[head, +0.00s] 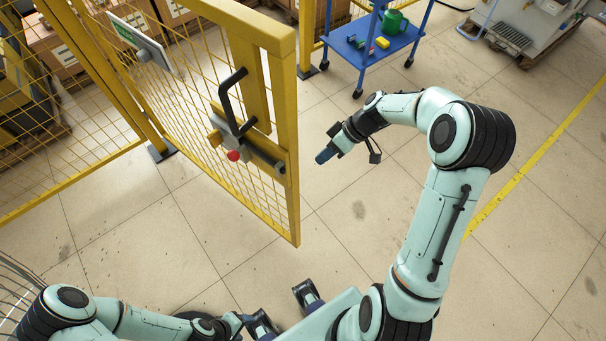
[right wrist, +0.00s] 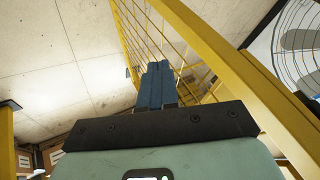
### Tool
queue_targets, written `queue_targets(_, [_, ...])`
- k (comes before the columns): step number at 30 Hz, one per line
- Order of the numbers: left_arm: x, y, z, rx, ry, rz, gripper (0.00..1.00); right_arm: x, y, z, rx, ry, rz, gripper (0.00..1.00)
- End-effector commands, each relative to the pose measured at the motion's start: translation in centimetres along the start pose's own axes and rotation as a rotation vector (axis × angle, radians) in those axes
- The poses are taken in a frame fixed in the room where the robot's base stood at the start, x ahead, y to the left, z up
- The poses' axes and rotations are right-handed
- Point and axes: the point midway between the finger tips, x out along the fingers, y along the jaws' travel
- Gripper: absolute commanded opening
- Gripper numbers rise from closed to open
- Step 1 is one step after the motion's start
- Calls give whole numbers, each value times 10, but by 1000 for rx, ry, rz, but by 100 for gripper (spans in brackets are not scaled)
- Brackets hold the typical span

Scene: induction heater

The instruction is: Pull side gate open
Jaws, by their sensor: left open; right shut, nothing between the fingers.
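The side gate (head: 290,205) is a yellow frame with yellow wire mesh. It stands swung out from the fence line, its free edge towards me. A black bar handle (head: 228,98) and a latch with a red knob (head: 233,156) sit on it near that edge. My right gripper (head: 322,157) is shut and empty, to the right of the gate's edge and apart from the handle. Its blue fingers (right wrist: 155,85) show together in the right wrist view, with the yellow frame (right wrist: 235,65) beyond.
A yellow fence (head: 50,195) runs to the left of the gate. A blue cart (head: 385,45) with a green can (head: 392,22) stands behind my right gripper. Bare tiled floor (head: 330,235) lies between the gate and my right arm.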

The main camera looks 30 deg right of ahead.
Motion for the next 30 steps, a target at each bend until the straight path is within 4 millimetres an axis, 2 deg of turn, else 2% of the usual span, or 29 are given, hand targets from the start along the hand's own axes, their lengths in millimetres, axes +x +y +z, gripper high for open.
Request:
queue_targets(3, [-1,0,0,0,0,0,57,29,-1,1,2,-3,-7,0])
queue_targets(8, [-2,1,0,0,1,0,57,62,-1,1,1,-3,-5,0])
queue_targets(12, [-6,2,-1,1,2,1,57,69,-22,0,0,-3,-1,0])
queue_targets(16, [-8,3,-1,1,3,1,57,75,-31,0,1,-2,1,0])
queue_targets(30, [-8,3,-1,1,3,1,57,79,-36,0,1,-2,2,0])
